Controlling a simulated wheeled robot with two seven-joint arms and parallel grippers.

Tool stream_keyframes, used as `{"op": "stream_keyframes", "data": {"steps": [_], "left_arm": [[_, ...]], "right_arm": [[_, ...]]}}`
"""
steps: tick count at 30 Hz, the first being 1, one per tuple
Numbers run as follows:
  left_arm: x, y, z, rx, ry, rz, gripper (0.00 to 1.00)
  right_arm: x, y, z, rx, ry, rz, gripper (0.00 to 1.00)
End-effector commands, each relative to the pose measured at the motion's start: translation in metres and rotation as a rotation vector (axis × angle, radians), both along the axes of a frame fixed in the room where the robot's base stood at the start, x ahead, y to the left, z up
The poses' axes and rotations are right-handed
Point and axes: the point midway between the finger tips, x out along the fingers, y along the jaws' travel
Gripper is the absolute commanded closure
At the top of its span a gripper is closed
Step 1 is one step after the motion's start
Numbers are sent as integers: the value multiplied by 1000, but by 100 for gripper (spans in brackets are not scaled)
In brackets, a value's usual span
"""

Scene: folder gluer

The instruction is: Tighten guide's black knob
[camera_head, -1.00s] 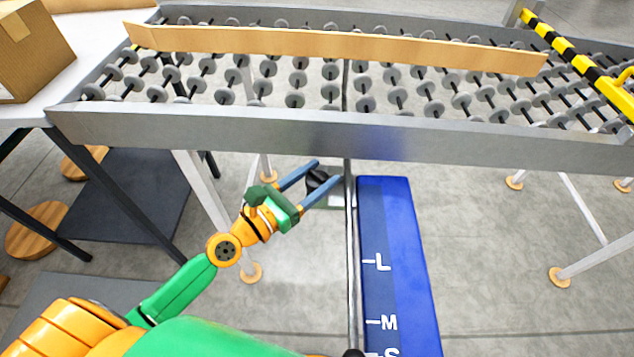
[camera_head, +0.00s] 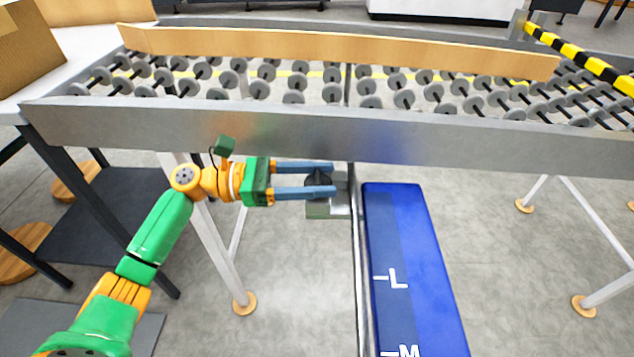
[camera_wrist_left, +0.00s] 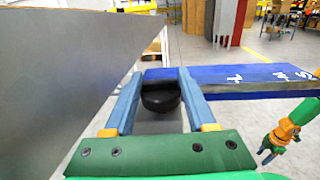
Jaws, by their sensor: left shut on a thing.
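The black knob (camera_head: 318,182) sits on a small grey bracket (camera_head: 340,205) just below the conveyor's front rail, beside the metal rod. My left gripper (camera_head: 333,180) reaches in from the left, its two blue fingers on either side of the knob and shut on it. In the left wrist view the knob (camera_wrist_left: 161,96) is between the fingertips. The blue guide plate (camera_head: 410,275), marked with white letters L and M, extends toward me right of the rod; it also shows in the left wrist view (camera_wrist_left: 250,75). My right gripper is not identifiable in the head view.
The roller conveyor's grey front rail (camera_head: 290,130) runs just above the gripper. A long tan wooden bar (camera_head: 340,45) lies across the rollers. A cardboard box (camera_head: 25,45) stands on the white table at left. A yellow-black bar (camera_head: 580,55) is at upper right.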

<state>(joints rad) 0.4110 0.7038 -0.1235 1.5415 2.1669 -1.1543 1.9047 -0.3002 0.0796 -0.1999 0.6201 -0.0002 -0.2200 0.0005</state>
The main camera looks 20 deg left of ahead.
Motion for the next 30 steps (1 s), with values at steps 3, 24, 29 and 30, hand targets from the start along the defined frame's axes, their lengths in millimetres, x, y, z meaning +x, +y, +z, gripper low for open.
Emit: {"op": "stream_keyframes", "data": {"steps": [3, 24, 29, 30], "left_arm": [[0, -1, -3, 3, 6, -44, 99], [-2, -2, -5, 8, 11, -101, 36], [-1, -1, -4, 6, 8, -98, 14], [-1, -1, -4, 5, 7, -98, 14]], "right_arm": [[1, -1, -3, 0, -2, -1, 50], [4, -8, -5, -12, -10, -2, 50], [4, -5, -5, -7, -10, -4, 50], [4, -4, -5, -5, -9, -3, 50]]}}
